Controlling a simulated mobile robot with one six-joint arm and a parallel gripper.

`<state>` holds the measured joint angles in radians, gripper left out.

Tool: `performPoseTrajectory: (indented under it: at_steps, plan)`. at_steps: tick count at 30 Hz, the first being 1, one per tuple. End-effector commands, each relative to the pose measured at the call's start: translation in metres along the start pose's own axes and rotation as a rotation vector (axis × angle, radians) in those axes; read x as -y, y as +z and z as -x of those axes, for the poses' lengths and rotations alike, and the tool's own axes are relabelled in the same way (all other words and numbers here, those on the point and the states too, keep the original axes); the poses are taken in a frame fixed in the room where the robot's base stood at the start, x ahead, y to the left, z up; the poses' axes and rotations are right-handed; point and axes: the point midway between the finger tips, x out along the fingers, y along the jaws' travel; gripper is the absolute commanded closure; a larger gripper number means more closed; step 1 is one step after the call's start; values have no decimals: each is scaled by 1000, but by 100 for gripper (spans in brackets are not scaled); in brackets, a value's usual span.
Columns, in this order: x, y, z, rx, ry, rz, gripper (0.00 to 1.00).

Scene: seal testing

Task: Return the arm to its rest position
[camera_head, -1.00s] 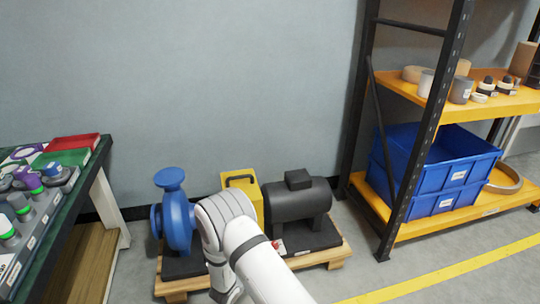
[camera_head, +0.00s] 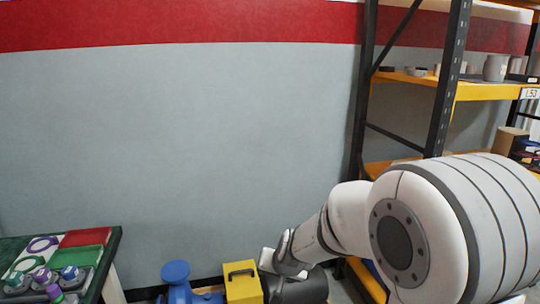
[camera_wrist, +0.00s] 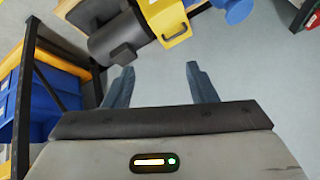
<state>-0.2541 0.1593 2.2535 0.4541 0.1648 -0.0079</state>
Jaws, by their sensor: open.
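My gripper (camera_wrist: 160,68) is open in the wrist view, its two fingers apart with only bare floor and wall-grey surface between the tips. It holds nothing. In the head view my white arm reaches from the lower right toward the middle, its wrist end in front of the dark motor (camera_head: 302,288). The fingers cannot be made out there. The motor also shows in the wrist view (camera_wrist: 118,38), beyond the left finger, beside the yellow box (camera_wrist: 172,22).
A blue pump (camera_head: 178,284) and the yellow box (camera_head: 242,283) stand near the wall. A shelf rack (camera_head: 440,88) stands at right, partly hidden by my arm. A green-topped table (camera_head: 108,245) with parts is at lower left. Blue bins (camera_wrist: 40,95) are at left in the wrist view.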

Motion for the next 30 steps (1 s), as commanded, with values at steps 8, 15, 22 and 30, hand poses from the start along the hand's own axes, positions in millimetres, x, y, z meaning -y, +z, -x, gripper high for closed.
performPoseTrajectory:
  at_steps: [8, 15, 22, 30]
  plan:
    - [-32, 8, 182, 139, 65, 119, 49]
    - [-70, 42, 288, 252, 183, 178, 49]
    - [-88, 61, 322, 302, 244, 190, 49]
    - [-89, 62, 322, 304, 245, 191, 49]
